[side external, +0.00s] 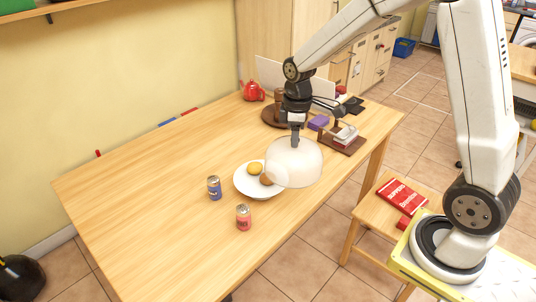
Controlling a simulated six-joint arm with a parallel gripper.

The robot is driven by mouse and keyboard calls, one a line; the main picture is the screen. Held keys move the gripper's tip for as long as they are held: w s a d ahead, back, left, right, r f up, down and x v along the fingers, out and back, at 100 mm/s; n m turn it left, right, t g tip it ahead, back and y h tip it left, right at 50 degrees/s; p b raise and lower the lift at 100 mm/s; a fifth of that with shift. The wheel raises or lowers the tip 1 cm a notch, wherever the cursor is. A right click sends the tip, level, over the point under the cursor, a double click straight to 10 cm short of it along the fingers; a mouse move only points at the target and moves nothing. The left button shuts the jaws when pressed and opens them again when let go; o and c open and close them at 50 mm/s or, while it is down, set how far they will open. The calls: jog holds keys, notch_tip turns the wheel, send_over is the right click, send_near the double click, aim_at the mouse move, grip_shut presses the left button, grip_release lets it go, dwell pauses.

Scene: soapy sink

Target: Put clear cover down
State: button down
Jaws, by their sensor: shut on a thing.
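The clear cover (294,164) is a translucent, whitish dome. My gripper (295,140) is shut on the top of the cover and holds it over the right part of a white plate (244,187). Yellow food (255,168) and a brown piece of food (266,179) lie on the plate. The cover overlaps the plate's right side in this view and hides part of it. I cannot tell how high the cover's rim is above the table.
A blue can (214,188) and a red can (243,217) stand left of and in front of the plate. The wooden table (140,190) is clear at left.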

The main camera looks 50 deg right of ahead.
jog(key=shift+w+d+f, duration=0.15)
jog(key=shift+w+d, duration=0.15)
jog(key=shift+d, duration=0.25)
jog(key=w+d+f, duration=0.1)
jog(key=d+f, duration=0.1)
jog(key=d, duration=0.6)
jog(key=w+d+f, duration=0.1)
jog(key=d+f, duration=0.2)
jog(key=d, duration=0.6)
jog(key=shift+w+f, duration=0.2)
jog(key=shift+w, duration=0.1)
jog(key=shift+w, duration=0.1)
jog(key=w+d+f, duration=0.5)
jog(key=w+f, duration=0.4)
jog(key=w, duration=0.3)
jog(key=shift+d+f, duration=0.15)
jog(key=shift+d, duration=0.05)
jog(key=shift+w, duration=0.1)
